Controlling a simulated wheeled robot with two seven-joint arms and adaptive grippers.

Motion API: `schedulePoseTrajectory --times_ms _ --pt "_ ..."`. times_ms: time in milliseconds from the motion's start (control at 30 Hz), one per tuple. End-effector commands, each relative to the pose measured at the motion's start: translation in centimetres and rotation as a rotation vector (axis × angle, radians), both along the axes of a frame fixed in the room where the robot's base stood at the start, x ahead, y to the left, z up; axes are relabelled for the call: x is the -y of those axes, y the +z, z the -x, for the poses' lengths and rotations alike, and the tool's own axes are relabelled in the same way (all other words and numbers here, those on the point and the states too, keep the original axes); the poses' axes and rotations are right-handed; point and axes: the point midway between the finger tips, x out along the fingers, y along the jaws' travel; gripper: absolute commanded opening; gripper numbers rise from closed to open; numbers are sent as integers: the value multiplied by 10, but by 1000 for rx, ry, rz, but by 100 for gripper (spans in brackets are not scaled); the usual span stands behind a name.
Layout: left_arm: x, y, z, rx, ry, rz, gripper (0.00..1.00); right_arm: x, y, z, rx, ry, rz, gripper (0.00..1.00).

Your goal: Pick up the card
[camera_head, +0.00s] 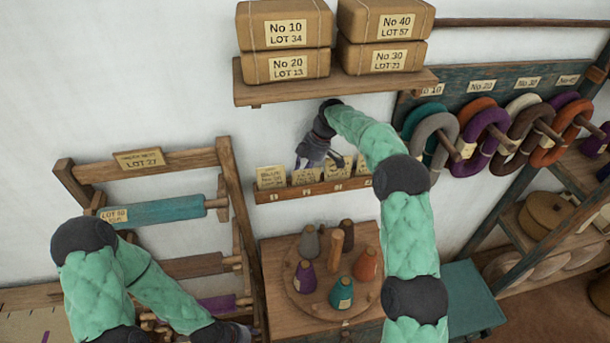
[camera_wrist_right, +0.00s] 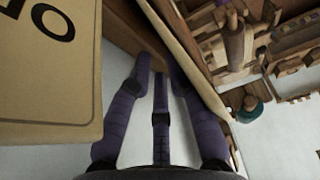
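Several cream cards stand in a row in a wooden wall rack (camera_head: 313,189); the leftmost card (camera_head: 270,177) shows clearly, the others partly. My right gripper (camera_head: 318,163) is just above the rack, pointing down, its fingers partly covering the middle cards. In the right wrist view my right gripper (camera_wrist_right: 159,68) has its fingers a little apart, with no card visibly held between them. A large tan face with dark lettering (camera_wrist_right: 50,90) fills the left of that view, beside the fingers. My left gripper (camera_head: 228,332) is low at the bottom edge, its fingers unclear.
A shelf (camera_head: 335,87) with labelled parcels (camera_head: 284,23) hangs above the rack. Yarn hanks (camera_head: 482,140) hang on pegs at the right. Below is a round board (camera_head: 305,300) with colored cones. A wooden frame (camera_head: 195,158) with a teal roller stands left.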

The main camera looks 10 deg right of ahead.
Motion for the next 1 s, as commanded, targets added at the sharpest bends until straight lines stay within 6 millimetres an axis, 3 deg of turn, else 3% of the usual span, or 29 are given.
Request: schedulePoseTrajectory --times_ms 33,67,100,167,300,433,1000 --pt "0 -1 0 0 0 0 58 -4 -15 9 -36 14 1 39" --pt "0 -1 0 0 0 0 58 -4 -15 9 -37 14 1 39" --pt "0 -1 0 0 0 0 58 -4 -15 9 -37 14 1 11" --pt "0 -1 0 0 0 0 58 -4 -15 9 -37 14 1 0" --pt "0 -1 0 0 0 0 58 -4 -14 9 -36 14 1 0" --pt "0 -1 0 0 0 0 58 -4 -14 9 -36 14 1 39" --pt "0 -2 0 0 0 0 58 -3 -11 8 -34 13 1 39"
